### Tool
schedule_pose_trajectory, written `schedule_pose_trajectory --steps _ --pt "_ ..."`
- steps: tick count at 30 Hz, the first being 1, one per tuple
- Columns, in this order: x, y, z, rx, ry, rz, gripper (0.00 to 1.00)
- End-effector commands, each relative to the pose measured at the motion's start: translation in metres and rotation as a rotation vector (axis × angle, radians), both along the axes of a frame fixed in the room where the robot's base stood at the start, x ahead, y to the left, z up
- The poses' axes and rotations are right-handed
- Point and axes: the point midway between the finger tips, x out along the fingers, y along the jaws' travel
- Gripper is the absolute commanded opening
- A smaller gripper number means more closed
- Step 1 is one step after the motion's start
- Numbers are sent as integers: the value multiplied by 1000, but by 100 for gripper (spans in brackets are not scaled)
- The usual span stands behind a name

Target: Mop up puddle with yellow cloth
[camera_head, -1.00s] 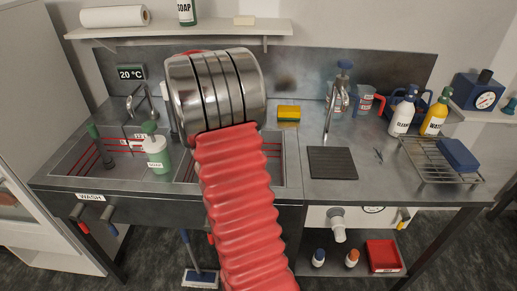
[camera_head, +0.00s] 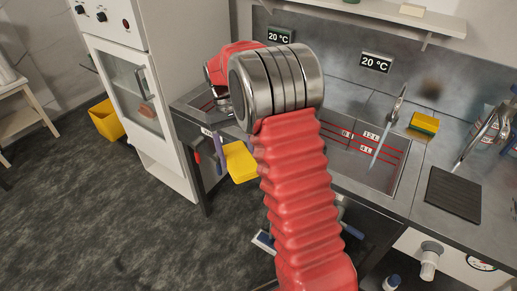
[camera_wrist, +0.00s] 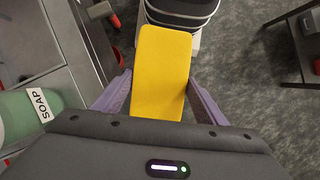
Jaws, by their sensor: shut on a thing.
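The yellow cloth (camera_head: 240,162) hangs in the air beside the front of the bench, to the left of my red arm, in the head view. In the wrist view the cloth (camera_wrist: 163,65) is a flat yellow piece between the two purple fingers. My gripper (camera_wrist: 160,92) is shut on it. In the head view my gripper (camera_head: 221,150) is partly hidden behind my arm. I cannot make out a puddle in either view.
A white oven cabinet (camera_head: 150,140) stands left of the steel bench, with a yellow bucket (camera_head: 105,120) on the floor beyond it. A sponge (camera_head: 424,123) and a dark mat (camera_head: 453,194) lie on the bench. The carpet (camera_head: 110,220) at left is open.

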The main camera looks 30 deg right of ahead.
Motion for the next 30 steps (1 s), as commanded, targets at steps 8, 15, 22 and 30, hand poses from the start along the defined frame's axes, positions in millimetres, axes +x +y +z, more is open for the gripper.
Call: schedule_pose_trajectory --steps 8,15,22,30 --pt "21 52 -22 0 1 -2 48" --pt "24 62 -26 0 0 -5 48" --pt "24 64 -26 0 0 1 48" --pt "24 71 -26 0 0 14 48"
